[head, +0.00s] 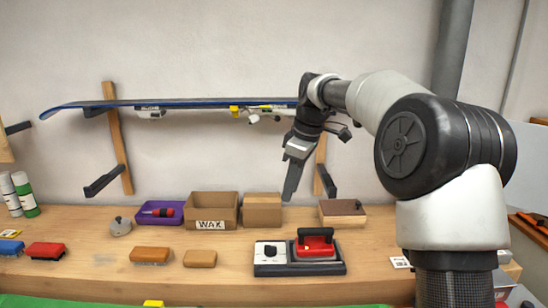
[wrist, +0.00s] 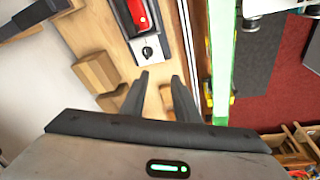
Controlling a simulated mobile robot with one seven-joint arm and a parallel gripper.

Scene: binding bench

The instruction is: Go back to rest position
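My gripper (head: 290,188) hangs in the air above the back part of the workbench, pointing down, in front of the wall and the right end of the ski. In the wrist view my gripper (wrist: 160,78) has its two dark fingers apart, with nothing held between them; the bench top shows through the gap. My arm reaches in from the right side of the head view.
A blue-edged ski (head: 190,104) rests on wooden wall brackets beside my gripper. A pipe (head: 452,45) runs up the wall.

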